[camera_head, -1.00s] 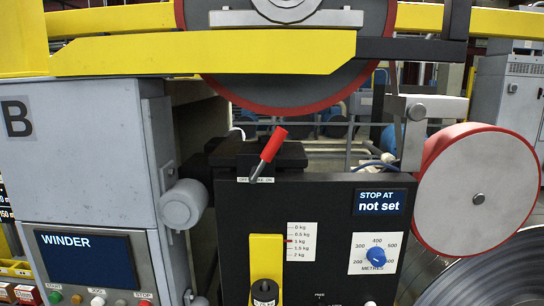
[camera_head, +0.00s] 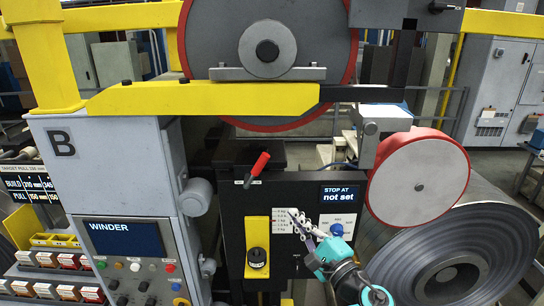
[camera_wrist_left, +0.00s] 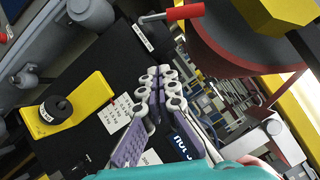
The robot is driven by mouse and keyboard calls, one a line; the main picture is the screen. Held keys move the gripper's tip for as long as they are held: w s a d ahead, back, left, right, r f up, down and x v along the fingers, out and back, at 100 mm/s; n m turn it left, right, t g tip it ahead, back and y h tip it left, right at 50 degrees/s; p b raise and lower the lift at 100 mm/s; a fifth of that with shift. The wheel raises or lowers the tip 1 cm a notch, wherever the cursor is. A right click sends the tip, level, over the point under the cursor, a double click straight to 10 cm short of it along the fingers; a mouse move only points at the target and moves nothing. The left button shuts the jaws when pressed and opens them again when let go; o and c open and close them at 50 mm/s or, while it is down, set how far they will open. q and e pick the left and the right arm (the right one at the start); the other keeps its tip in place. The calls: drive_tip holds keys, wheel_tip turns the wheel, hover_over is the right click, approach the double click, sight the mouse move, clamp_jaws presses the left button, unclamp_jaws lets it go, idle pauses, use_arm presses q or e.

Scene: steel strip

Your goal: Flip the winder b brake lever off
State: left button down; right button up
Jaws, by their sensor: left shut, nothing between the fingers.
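The brake lever (camera_head: 257,166) has a red handle and stands on top of winder B's black panel (camera_head: 232,215), tilted up and to the right. A small white label (camera_head: 246,182) is at its foot; its words are too small to read now. The lever also shows in the left wrist view (camera_wrist_left: 185,12), at the top. My left gripper (camera_head: 293,213) is shut and empty in front of the panel, below and right of the lever and apart from it. Its fingertips (camera_wrist_left: 160,72) lie together in the wrist view. My right gripper is not in view.
A yellow bracket with a black knob (camera_head: 257,257) projects from the panel's lower left. A red-rimmed reel (camera_head: 267,50) hangs above the lever, with a yellow beam (camera_head: 205,97). A red roller (camera_head: 418,185) and a steel coil (camera_head: 450,250) are at right.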

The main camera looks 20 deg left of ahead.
sight(255, 168)
use_arm(q)
drive_tip(key=shift+t+y, duration=0.4)
drive_tip(key=shift+t, duration=0.2)
drive_tip(key=d+r, duration=0.3)
drive_tip(key=shift+s+d+r+p, duration=0.1)
drive_tip(key=shift+s+r+p, duration=0.05)
drive_tip(key=shift+s+p, duration=0.25)
drive_tip(key=s+a+r+p+x, duration=0.1)
drive_tip(key=s+p+x, duration=0.1)
drive_tip(key=x, duration=1)
drive_tip(key=shift+w+a+r+p, duration=0.2)
drive_tip(key=shift+a+r+p, duration=0.05)
drive_tip(key=shift+a+p, duration=0.35)
drive_tip(key=shift+m, duration=0.3)
